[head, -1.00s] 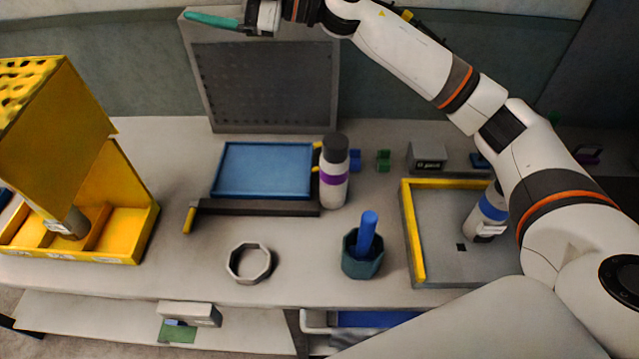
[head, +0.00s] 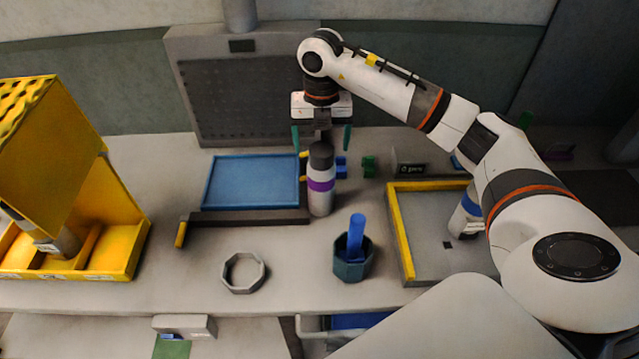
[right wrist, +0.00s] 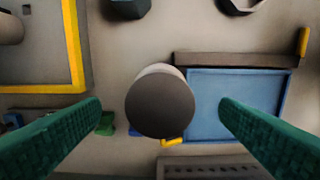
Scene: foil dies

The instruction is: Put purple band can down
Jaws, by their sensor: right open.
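The purple band can (head: 320,185) stands upright on the table, just right of the blue tray's dark front bar. It is white with a dark grey top and a purple band. My right gripper (head: 322,140) points down above it, with its green fingers spread on either side of the can's top. In the right wrist view the can's dark round top (right wrist: 160,106) lies between the two open fingers, with gaps on both sides. Whether the fingertips reach below the top is hard to tell. My left gripper is not in view.
A blue tray (head: 252,181) lies left of the can. A dark green cup (head: 353,262) with a blue stick stands in front. A yellow-edged grey tray (head: 397,235) with another can is at right. An octagonal ring (head: 243,273) and yellow rack (head: 120,240) are at left.

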